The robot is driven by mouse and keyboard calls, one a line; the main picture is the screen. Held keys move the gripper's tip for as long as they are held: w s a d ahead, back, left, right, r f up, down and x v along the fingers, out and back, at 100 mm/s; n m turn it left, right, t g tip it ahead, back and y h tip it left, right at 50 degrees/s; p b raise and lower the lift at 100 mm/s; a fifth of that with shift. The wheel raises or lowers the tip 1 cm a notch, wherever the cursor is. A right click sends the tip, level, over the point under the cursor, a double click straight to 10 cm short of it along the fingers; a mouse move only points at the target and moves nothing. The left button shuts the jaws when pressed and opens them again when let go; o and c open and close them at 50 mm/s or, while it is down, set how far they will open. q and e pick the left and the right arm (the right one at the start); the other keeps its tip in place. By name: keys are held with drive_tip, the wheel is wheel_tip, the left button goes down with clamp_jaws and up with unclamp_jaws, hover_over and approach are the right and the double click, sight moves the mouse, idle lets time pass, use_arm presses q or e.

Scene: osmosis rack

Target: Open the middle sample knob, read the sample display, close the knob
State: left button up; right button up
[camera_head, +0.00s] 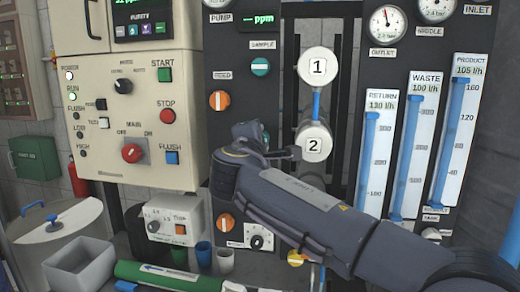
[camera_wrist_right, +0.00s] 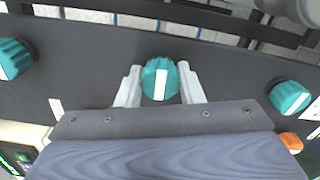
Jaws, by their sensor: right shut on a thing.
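The middle sample knob (camera_wrist_right: 160,80) is teal with a white stripe. In the wrist view it sits between the two pale fingers of my right gripper (camera_wrist_right: 160,90), which is shut on it; the stripe runs nearly upright in that view. In the head view my right gripper (camera_head: 258,137) is against the dark panel and hides most of this knob. The sample display (camera_head: 262,19) is at the top of the panel and shows green dashes and "ppm". A teal upper sample knob (camera_head: 260,66) is below it. My left gripper is not in view.
Two white capped housings, 1 (camera_head: 317,67) and 2 (camera_head: 313,142), stand close right of my gripper. Teal knobs (camera_wrist_right: 14,58) and (camera_wrist_right: 290,97) flank the held one. The beige control box (camera_head: 130,110) is at left, with a grey bin (camera_head: 80,262) below.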

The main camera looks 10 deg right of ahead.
drive_tip(key=shift+m, duration=0.4)
drive_tip(key=o, duration=1)
drive_tip(key=b+v, duration=0.1)
drive_tip(key=v, duration=0.7)
drive_tip(key=shift+w+d, duration=0.1)
